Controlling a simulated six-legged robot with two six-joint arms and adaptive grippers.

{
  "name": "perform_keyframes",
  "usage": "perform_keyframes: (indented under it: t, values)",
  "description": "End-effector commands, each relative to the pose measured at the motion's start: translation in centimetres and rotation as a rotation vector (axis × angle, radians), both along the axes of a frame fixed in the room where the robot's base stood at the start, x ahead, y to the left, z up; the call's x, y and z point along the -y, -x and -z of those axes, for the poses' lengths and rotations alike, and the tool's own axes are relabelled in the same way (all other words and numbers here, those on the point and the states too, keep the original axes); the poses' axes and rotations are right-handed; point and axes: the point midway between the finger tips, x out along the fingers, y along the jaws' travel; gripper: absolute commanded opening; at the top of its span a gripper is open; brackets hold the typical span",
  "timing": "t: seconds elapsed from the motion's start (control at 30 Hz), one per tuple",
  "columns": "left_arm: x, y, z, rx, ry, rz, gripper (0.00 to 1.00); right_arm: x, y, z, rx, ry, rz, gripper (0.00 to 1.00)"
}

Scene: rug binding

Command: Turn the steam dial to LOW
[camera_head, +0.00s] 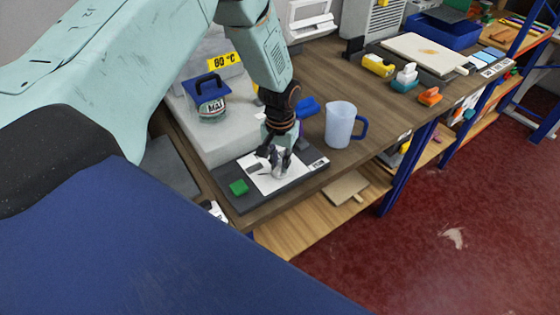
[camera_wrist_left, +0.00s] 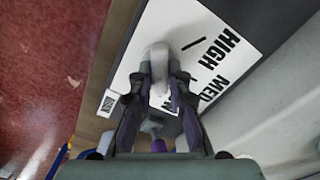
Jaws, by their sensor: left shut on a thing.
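The steam dial is a pale grey knob (camera_head: 279,173) on a white label plate (camera_head: 262,182) on a dark panel at the table's front edge. My left gripper (camera_head: 277,155) reaches down from above and is shut on the dial. In the left wrist view the dial (camera_wrist_left: 157,56) stands between the two fingertips (camera_wrist_left: 158,85). The white plate (camera_wrist_left: 203,22) there reads HIGH and MED, with a partly hidden word ending in W beside the right finger. Which mark the dial points to I cannot tell. My right gripper is not in view.
A green button (camera_head: 239,187) sits left of the plate. A clear jug (camera_head: 339,125) with a blue handle stands right of my gripper. Red floor lies right.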

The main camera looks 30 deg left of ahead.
Motion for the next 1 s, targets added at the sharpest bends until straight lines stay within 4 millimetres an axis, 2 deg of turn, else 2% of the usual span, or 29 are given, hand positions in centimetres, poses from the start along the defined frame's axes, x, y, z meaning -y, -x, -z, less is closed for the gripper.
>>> perform_keyframes:
  t: [0.6, 0.63, 0.9, 1.0]
  values:
    - [-0.03, -0.03, -0.18, -0.001, 0.000, 0.044, 0.00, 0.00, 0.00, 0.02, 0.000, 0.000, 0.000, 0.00]
    - [-0.03, -0.03, -0.18, -0.001, 0.000, 0.044, 0.18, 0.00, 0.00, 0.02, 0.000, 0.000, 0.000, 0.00]
    - [-0.03, -0.01, -0.09, 0.000, 0.000, 0.042, 0.40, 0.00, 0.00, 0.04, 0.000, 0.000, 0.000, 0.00]
    - [-0.02, 0.00, -0.06, 0.000, 0.000, 0.041, 0.40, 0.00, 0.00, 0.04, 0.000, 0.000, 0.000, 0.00]
